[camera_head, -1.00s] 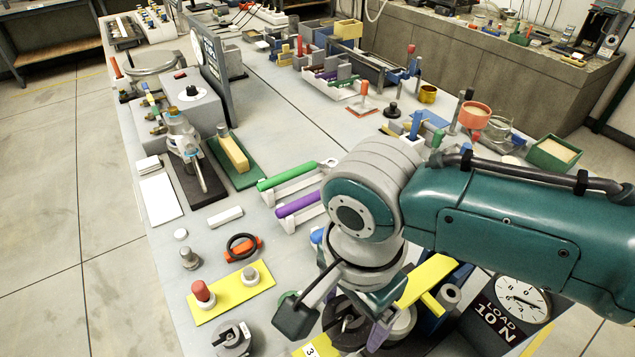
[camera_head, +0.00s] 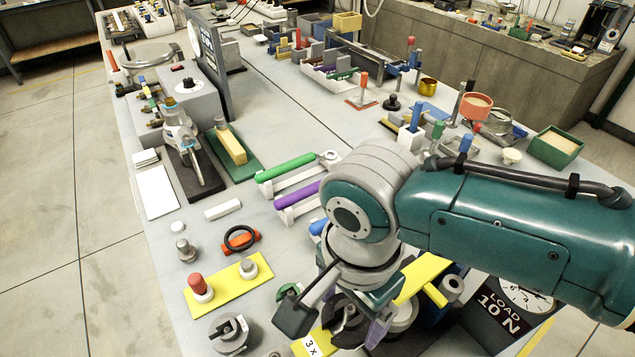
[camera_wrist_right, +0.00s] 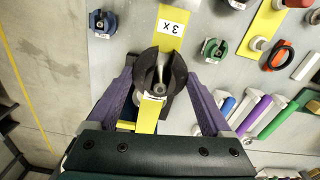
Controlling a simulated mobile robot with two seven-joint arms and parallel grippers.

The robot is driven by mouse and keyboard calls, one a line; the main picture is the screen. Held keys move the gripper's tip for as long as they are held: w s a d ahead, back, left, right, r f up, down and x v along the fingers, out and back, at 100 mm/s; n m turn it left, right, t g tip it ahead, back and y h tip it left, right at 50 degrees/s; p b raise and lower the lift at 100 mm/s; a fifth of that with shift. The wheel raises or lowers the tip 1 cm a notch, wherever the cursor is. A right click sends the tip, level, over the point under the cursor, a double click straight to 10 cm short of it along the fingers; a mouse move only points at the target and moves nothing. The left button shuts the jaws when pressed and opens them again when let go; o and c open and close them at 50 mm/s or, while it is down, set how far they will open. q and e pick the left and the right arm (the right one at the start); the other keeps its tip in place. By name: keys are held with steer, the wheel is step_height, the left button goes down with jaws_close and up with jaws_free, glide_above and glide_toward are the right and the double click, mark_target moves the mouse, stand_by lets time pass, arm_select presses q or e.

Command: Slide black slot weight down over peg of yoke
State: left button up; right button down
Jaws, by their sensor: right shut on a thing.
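The black slot weight (camera_wrist_right: 178,72) is between the purple fingers of my right gripper (camera_wrist_right: 160,82) in the wrist view. In the head view, the weight (camera_head: 349,328) shows partly below my right gripper (camera_head: 336,322), whose fingers are closed on its sides. A yellow bar (camera_wrist_right: 150,113), seemingly part of the yoke, lies under the weight in the wrist view. It also shows right of the wrist in the head view (camera_head: 424,282). A grey upright part shows in the weight's slot; I cannot tell whether it is the peg, nor whether weight and yoke touch. My left gripper is out of view.
A yellow strip marked 3 x (camera_wrist_right: 172,22) lies beside the held weight. A green-marked weight (camera_wrist_right: 213,49) and a blue-marked weight (camera_wrist_right: 102,22) stand near it. Green (camera_head: 287,168) and purple (camera_head: 297,203) rollers and a load dial (camera_head: 525,297) are close to my arm.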

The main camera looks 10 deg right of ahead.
steer(key=shift+f, duration=0.15)
jaws_free()
step_height(320, 180, up, 9)
steer(key=shift+r+p, duration=0.1)
steer(key=shift+p, duration=0.8)
steer(key=shift+r, duration=0.45)
